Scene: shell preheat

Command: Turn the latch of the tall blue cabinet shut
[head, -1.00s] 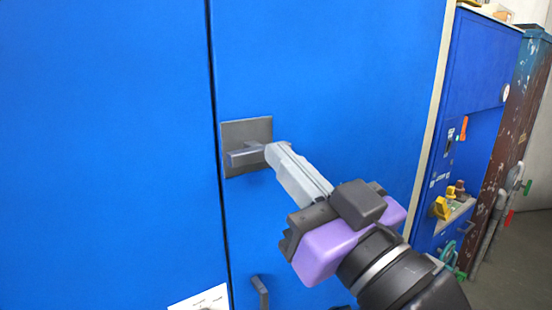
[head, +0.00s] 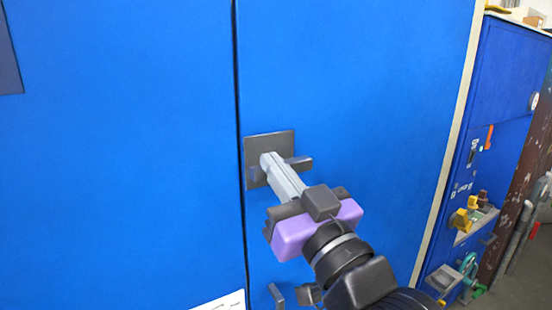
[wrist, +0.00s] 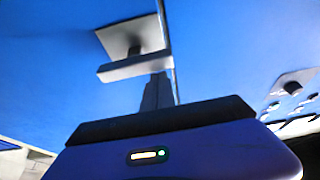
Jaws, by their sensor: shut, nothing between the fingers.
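The tall blue cabinet (head: 370,80) fills most of the head view, with a dark vertical seam between its two doors. Its latch is a grey bar handle (head: 301,163) lying nearly level across a dark square plate (head: 283,141) on the right door, beside the seam. The wrist view also shows the bar (wrist: 125,68) and the plate (wrist: 120,36). My gripper (head: 268,161) is shut and empty, its fingertips in front of the left-middle of the bar and hiding part of it. Whether they touch the bar I cannot tell.
A smaller grey handle (head: 276,295) is lower on the right door, near a white label (head: 222,302). A shorter blue cabinet (head: 500,75) with yellow fittings stands at the right. The door face around the latch is clear.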

